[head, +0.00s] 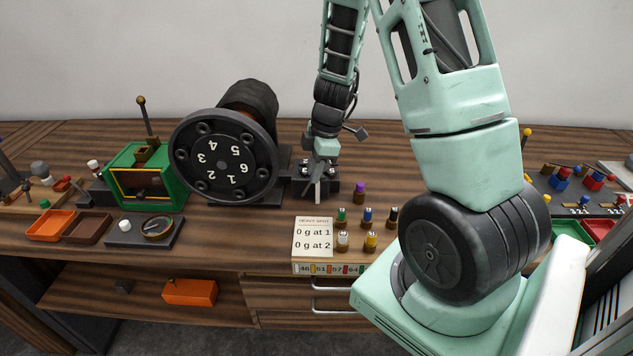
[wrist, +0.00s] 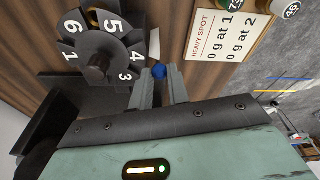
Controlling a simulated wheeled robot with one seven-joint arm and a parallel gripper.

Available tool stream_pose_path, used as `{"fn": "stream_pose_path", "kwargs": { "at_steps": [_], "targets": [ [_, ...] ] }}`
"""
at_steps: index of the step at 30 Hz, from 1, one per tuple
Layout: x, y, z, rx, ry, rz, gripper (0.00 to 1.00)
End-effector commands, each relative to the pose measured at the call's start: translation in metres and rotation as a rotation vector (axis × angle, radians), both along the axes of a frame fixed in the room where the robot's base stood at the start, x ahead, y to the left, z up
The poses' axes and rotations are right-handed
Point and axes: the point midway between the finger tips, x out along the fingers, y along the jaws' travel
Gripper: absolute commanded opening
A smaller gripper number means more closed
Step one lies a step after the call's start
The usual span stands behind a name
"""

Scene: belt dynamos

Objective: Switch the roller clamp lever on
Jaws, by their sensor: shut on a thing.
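My gripper (head: 318,190) points down at the dark block just right of the big numbered roller disc (head: 225,157). In the wrist view the fingers (wrist: 160,80) are close together on a small blue piece (wrist: 160,71), with its rounded end showing between the tips. The blue piece is likely the roller clamp lever's end, but its shaft is hidden by the fingers. The disc's dark numbered face (wrist: 97,50) shows close beside the fingers, at their left. The dark block (head: 331,187) is partly hidden behind the gripper.
A green box (head: 143,180) with a brass-knobbed lever (head: 147,118) stands left.

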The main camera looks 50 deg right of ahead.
Motion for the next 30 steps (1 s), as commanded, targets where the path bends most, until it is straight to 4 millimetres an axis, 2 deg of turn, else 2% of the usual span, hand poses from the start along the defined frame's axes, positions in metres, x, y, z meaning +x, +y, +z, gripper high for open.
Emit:
{"fn": "stream_pose_path", "kwargs": {
  "at_steps": [1,15,16,18,26,30],
  "targets": [
    [0.001,0.0,-0.004,0.004,-0.012,0.002,0.0],
    [-0.001,0.0,0.0,0.014,-0.02,0.004,0.0],
    [-0.001,0.0,0.0,0.014,-0.02,0.004,0.25],
    [-0.001,0.0,0.0,0.014,-0.019,0.004,0.39],
    [-0.002,-0.001,0.0,0.012,-0.019,0.003,0.39],
    [-0.002,-0.003,0.009,0.012,-0.023,0.003,0.39]
  ]
}}
